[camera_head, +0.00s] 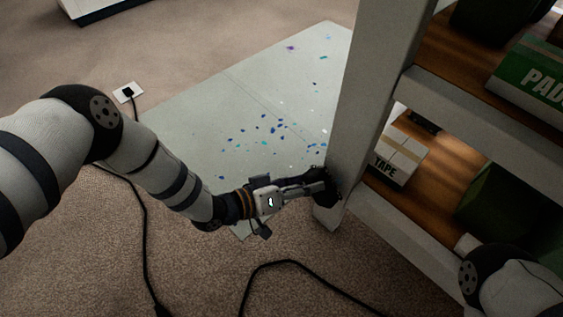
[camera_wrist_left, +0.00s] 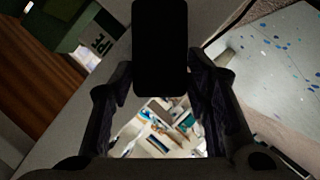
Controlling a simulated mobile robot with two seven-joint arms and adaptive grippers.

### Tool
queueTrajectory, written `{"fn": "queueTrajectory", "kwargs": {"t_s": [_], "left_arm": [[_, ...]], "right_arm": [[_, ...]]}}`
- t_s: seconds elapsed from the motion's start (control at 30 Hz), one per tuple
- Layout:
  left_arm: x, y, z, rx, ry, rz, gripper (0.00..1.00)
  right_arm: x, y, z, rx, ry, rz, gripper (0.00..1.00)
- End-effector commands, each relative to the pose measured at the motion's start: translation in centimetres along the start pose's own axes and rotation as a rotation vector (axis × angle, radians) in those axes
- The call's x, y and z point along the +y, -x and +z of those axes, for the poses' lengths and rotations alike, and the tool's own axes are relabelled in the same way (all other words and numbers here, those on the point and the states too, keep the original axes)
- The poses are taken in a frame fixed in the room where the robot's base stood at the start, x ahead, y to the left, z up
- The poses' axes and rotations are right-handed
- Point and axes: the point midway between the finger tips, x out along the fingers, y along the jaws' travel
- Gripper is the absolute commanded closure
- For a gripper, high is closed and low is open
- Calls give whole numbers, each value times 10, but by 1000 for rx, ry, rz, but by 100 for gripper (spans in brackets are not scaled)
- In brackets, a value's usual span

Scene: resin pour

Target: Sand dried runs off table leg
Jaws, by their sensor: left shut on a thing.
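The pale grey table leg (camera_head: 362,100) stands upright right of centre in the head view. My left gripper (camera_head: 324,187) is at the lower part of this leg, its dark fingertips against or very close to the leg's face. In the left wrist view, a plain black block (camera_wrist_left: 160,45) sits between the fingers of my left gripper (camera_wrist_left: 160,88), and the gripper is shut on it. Whether the block touches the leg cannot be told. I cannot make out any dried runs on the leg. My right gripper is out of view.
A pale sheet (camera_head: 190,130) with blue and teal specks lies on the carpet behind the leg. Black cables (camera_head: 146,245) cross the floor. Shelves right of the leg hold a TAPE box (camera_head: 398,158) and a green PADS box (camera_head: 530,85). My right arm shows at bottom right.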

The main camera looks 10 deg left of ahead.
Motion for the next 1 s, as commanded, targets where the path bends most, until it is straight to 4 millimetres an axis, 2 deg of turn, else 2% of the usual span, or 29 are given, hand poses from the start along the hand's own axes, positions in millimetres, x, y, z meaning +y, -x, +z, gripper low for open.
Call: {"fn": "queueTrajectory", "kwargs": {"t_s": [1.0], "left_arm": [[-1, -14, -5, -1, 1, 0, 79]], "right_arm": [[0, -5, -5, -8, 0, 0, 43]]}}
